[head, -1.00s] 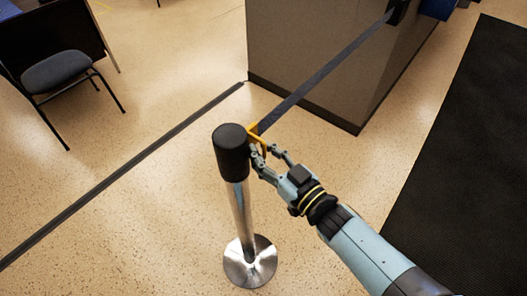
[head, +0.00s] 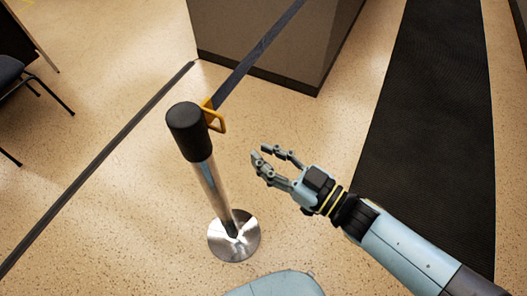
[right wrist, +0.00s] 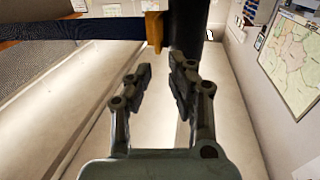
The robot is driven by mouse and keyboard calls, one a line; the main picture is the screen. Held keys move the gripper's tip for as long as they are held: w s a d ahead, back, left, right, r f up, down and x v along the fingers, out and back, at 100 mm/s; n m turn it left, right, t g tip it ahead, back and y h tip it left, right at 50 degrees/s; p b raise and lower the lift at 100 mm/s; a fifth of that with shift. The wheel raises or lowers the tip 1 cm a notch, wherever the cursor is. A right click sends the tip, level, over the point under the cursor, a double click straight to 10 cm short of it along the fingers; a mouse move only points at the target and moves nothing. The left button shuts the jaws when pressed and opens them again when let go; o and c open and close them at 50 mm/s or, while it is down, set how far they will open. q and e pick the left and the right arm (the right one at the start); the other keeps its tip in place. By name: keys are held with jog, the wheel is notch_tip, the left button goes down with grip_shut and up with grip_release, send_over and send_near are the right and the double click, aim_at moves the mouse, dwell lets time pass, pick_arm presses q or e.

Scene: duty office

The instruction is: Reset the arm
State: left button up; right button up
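My right gripper (head: 266,160) is open and empty in the head view, a short way right of the stanchion post (head: 207,185). The post is upright, with a black cap and a round shiny base. A yellow clip (head: 216,117) sits at the cap's right side, with a dark belt (head: 258,58) stretched from it up to the right. In the right wrist view the open fingers (right wrist: 160,82) point toward the black post top (right wrist: 186,28) and the yellow clip (right wrist: 154,30), apart from both. My left gripper is not in view.
A grey counter block (head: 265,40) stands at the back. A black floor mat (head: 425,110) lies on the right. A dark strip (head: 95,165) runs along the floor at left, and a chair (head: 15,85) stands at the left edge. The floor right of the post is clear.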

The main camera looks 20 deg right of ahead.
jog(key=s+d+f+m+g+h+b, duration=0.1)
jog(key=s+d+f+g+h+b, duration=0.2)
jog(key=f, duration=0.7)
jog(key=s+d+f+m+h+b, duration=0.1)
jog(key=s+d+f+m+b, duration=0.25)
jog(key=f, duration=0.65)
jog(key=s+d+f+g+h+b, duration=0.2)
jog(key=s+d+f+h+b, duration=0.15)
jog(key=f+b, duration=0.45)
jog(key=s+d+f+g+h, duration=0.1)
jog(key=s+d+f+g, duration=0.3)
jog(key=s+f, duration=0.4)
jog(key=s+d+f+g+h, duration=0.1)
jog(key=s+d+f+g, duration=0.2)
jog(key=s, duration=1.2)
notch_tip(320, 180, down, 6)
jog(key=m+g+b, duration=0.1)
jog(key=g, duration=0.2)
jog(key=shift+d, duration=0.35)
jog(key=shift+s, duration=0.1)
